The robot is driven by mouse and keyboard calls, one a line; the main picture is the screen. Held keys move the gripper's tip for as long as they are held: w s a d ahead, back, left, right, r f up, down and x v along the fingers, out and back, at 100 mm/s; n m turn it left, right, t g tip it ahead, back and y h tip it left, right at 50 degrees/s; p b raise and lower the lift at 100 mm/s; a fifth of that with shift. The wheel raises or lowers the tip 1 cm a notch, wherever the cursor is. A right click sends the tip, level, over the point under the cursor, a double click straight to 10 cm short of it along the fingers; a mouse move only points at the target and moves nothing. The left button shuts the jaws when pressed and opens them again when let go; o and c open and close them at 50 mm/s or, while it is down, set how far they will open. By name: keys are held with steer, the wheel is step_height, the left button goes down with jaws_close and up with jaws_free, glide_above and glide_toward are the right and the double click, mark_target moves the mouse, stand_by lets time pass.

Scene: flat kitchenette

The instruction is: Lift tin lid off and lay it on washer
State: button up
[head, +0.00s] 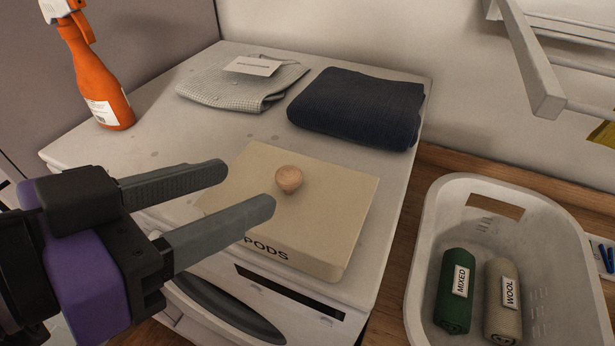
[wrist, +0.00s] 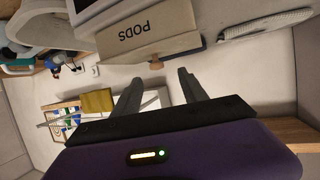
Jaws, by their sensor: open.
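The beige tin marked PODS (head: 315,240) sits on the white washer (head: 150,150), near its front edge. Its flat lid (head: 335,190) is on it and bears a round wooden knob (head: 289,179). In the wrist view the tin (wrist: 165,35) and the knob (wrist: 156,65) show at the top, the knob facing the space between my fingers. My gripper (head: 249,187) is open and empty, its fingers pointing at the knob from the left. The fingertips are close to the knob, but I cannot tell the exact gap. My gripper also shows in the wrist view (wrist: 159,80).
A folded navy towel (head: 357,108) and a grey cloth with a card (head: 235,85) lie at the washer's back. An orange spray bottle (head: 98,75) stands at back left. A white basket (head: 435,225) with rolled cloths is at right. The washer top left of the tin is clear.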

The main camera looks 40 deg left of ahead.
mark_target(279, 179)
steer(key=x, duration=0.2)
steer(key=p+x, duration=0.1)
steer(key=x, duration=0.1)
steer(key=p+x, duration=0.1)
steer(key=x, duration=0.1)
steer(key=shift+w+d+f, duration=0.2)
steer(key=shift+w+d, duration=0.1)
steer(key=shift+w+f, duration=0.25)
steer(key=shift+w, duration=0.2)
jaws_close()
